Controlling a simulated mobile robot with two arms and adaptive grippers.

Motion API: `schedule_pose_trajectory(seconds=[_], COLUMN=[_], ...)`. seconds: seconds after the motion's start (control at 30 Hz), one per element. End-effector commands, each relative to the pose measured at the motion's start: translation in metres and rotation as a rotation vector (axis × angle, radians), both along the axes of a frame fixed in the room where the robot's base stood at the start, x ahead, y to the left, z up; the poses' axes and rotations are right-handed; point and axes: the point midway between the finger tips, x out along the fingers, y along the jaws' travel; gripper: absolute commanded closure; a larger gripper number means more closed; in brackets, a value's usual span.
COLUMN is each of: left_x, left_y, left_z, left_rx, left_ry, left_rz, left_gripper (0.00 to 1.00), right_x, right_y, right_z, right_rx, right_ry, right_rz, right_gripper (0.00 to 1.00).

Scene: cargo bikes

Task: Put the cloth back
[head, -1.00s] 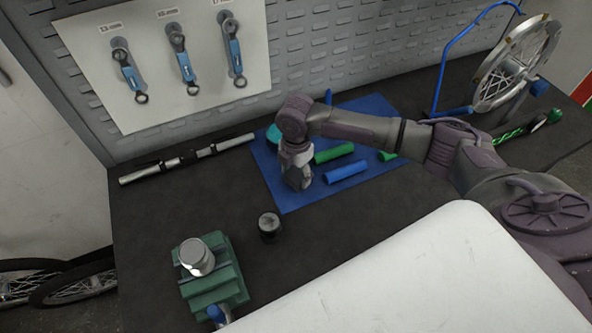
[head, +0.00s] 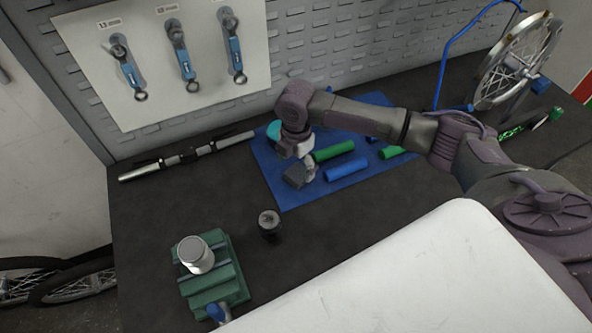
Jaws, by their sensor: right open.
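My right gripper (head: 302,176) points down over the left part of a blue mat (head: 284,197) on the dark workbench, with its jaws open. A dark grey, blocky shape (head: 293,176) shows right at its fingertips, low over the mat. I cannot tell whether this is a folded cloth or part of the fingers. A teal item (head: 273,131) lies at the mat's back left corner, partly hidden by my arm. No other thing is clearly a cloth. My left gripper is out of view.
Green grips (head: 334,151) and a blue grip (head: 347,170) lie on the mat right of the gripper. A black cup-like part (head: 269,223) and a green vise (head: 215,287) holding a silver cylinder (head: 196,254) stand in front. A bar (head: 185,157) lies left; a wheel (head: 513,62) stands right.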

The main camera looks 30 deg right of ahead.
Motion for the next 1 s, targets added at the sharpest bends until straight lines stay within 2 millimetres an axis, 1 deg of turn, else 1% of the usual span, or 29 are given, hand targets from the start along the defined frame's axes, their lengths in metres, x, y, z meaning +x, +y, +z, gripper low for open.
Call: schedule_pose_trajectory(seconds=[0.03, 0.2, 0.3, 0.43, 0.5, 0.63, 1.0], left_x=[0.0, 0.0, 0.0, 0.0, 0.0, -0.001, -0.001], left_y=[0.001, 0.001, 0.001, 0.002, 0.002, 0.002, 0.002], left_z=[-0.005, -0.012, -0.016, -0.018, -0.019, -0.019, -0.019], left_rx=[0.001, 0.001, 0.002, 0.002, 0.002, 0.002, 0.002], left_ry=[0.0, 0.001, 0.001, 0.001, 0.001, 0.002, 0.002], left_rz=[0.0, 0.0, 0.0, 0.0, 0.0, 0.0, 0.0], left_gripper=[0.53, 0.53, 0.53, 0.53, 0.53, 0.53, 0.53], right_x=[0.002, 0.001, 0.001, 0.001, 0.001, 0.0, 0.0], right_y=[0.0, 0.0, 0.0, 0.0, 0.0, -0.001, 0.0], right_z=[0.01, 0.047, 0.067, 0.084, 0.09, 0.094, 0.094], right_rx=[0.001, 0.001, 0.001, 0.001, 0.0, 0.0, 0.0], right_ry=[-0.006, -0.005, -0.004, -0.002, -0.001, 0.001, 0.001], right_rz=[0.001, 0.001, 0.0, -0.001, -0.001, -0.001, -0.001], right_gripper=[0.13, 0.13, 0.13, 0.13, 0.13, 0.13, 0.13])
